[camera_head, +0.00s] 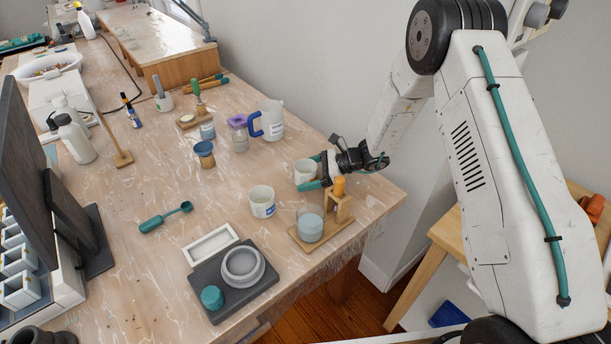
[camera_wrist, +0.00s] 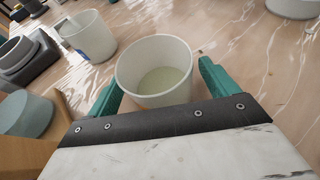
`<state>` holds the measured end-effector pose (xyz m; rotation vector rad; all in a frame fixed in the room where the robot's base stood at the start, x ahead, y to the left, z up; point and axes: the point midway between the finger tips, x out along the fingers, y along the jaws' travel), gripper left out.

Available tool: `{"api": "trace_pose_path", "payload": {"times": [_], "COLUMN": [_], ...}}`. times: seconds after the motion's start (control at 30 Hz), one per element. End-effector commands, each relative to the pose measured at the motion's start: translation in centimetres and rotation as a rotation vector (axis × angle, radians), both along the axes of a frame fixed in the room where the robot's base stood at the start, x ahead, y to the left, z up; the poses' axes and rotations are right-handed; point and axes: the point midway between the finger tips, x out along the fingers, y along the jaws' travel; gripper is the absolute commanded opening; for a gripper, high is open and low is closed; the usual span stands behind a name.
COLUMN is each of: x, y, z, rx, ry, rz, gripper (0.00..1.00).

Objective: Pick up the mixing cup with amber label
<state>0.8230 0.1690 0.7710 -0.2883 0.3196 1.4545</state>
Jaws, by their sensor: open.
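In the wrist view this cup (camera_wrist: 155,52) holds a little pale liquid and sits between the teal fingertips. My gripper (camera_wrist: 156,84) is open, with one finger on each side of the cup; I cannot tell whether they touch it. In the head view my gripper (camera_head: 315,174) reaches the cup from the right. A second white cup with a blue label (camera_head: 262,203) stands to the front left; it also shows in the wrist view (camera_wrist: 88,36).
A wooden stand (camera_head: 297,238) with a pale blue cylinder (camera_head: 310,225) is close in front of my gripper. A white pitcher with a blue handle (camera_head: 271,120) stands behind. A dark tray (camera_head: 215,300) lies front left. The table's middle left is mostly clear.

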Motion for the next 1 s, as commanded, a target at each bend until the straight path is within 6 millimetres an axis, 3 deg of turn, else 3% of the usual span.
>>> {"api": "trace_pose_path", "payload": {"times": [0.27, 0.43, 1.0], "x": [0.08, 0.07, 0.1], "y": [0.55, 0.54, 0.54], "z": [-0.23, -0.23, 0.65], "rx": [-0.001, -0.001, 0.0], "ry": [-0.001, -0.001, -0.001], "rz": [-0.001, -0.001, -0.001], "gripper": [0.83, 0.36, 0.36]}}
